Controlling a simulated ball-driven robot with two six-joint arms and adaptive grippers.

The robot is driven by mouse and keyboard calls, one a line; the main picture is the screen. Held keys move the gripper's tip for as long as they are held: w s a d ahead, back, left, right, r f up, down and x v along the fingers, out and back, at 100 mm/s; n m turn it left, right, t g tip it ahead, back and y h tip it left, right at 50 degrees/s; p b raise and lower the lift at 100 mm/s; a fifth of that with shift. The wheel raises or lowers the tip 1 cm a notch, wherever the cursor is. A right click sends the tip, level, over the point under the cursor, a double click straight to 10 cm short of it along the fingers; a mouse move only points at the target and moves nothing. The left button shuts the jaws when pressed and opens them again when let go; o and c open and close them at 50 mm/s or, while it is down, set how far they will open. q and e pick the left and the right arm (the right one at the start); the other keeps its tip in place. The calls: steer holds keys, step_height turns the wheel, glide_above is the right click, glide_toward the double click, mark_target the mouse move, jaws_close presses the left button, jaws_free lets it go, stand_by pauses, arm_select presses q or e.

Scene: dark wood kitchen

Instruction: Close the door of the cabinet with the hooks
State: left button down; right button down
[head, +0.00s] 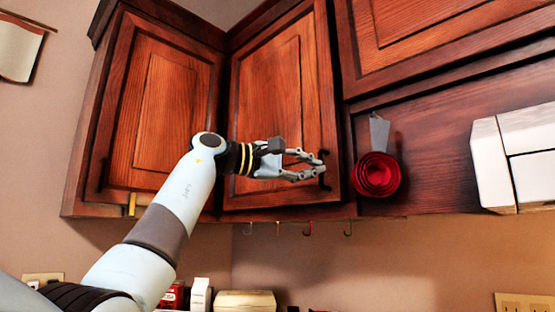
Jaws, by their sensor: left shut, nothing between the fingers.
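The dark red-brown wooden cabinet has several small hooks (308,229) along its underside. Its panelled door (272,90) is in the middle of the head view, with a dark handle (323,174) low on its right side. The door looks nearly flush with its frame; I cannot tell whether a small gap remains. My left gripper (320,166) is shut and empty, in front of the door's lower right part. Its fingertips overlap the handle in the picture; contact is unclear. My right gripper is not in view.
Another cabinet door (150,95) is at the left, beside my left arm. Red measuring cups (378,176) hang right of the door. A white box-like object (525,150) is at the far right. A cream box (245,300) and a white carton (200,294) stand below.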

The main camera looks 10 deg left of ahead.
arm_select(q)
steer(key=shift+w+d+r, duration=0.2)
steer(key=shift+w+d, duration=0.5)
steer(key=shift+w, duration=0.2)
steer(key=shift+w+d, duration=0.1)
